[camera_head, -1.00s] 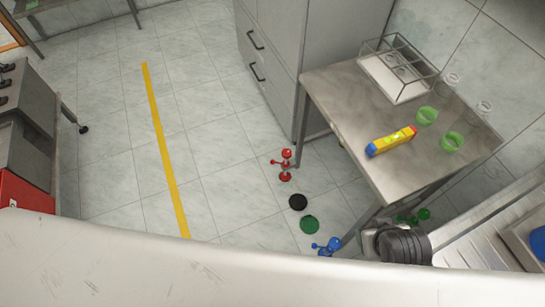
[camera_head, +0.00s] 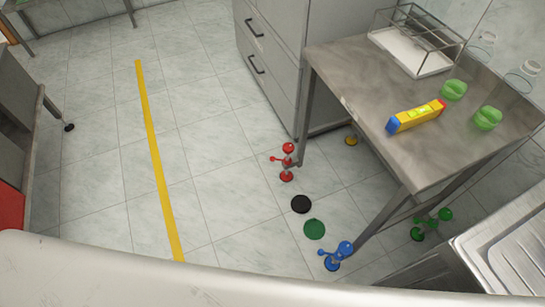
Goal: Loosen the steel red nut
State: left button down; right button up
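I cannot pick out a steel red nut for certain. A red object with ball-shaped ends (camera_head: 287,162) stands on the tiled floor by the near left leg of the metal table; its finer parts are too small to tell. Neither of my grippers is in view.
The metal table (camera_head: 375,100) holds a yellow, blue and red bar (camera_head: 416,116), two green pieces and a wire-framed tray (camera_head: 411,55). A blue object (camera_head: 335,256), a green object (camera_head: 431,224), and black (camera_head: 301,204) and green (camera_head: 314,229) discs lie around. Floor by the yellow line (camera_head: 156,165) is clear.

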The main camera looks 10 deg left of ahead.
aim_at(271, 158)
jog(key=z, duration=0.25)
jog(key=i+j+z, duration=0.5)
jog(key=j+z, duration=0.35)
jog(key=i+j, duration=0.15)
jog(key=j, duration=0.2)
jog(key=i+j, duration=0.1)
jog(key=j, duration=0.3)
jog(key=i+j+z, duration=0.1)
jog(key=j, duration=0.25)
jog(key=i+j, duration=0.15)
jog(key=j, duration=0.25)
jog(key=i+j+z, duration=0.1)
jog(key=j, duration=0.3)
jog(key=i+j, duration=0.15)
jog(key=j, duration=0.2)
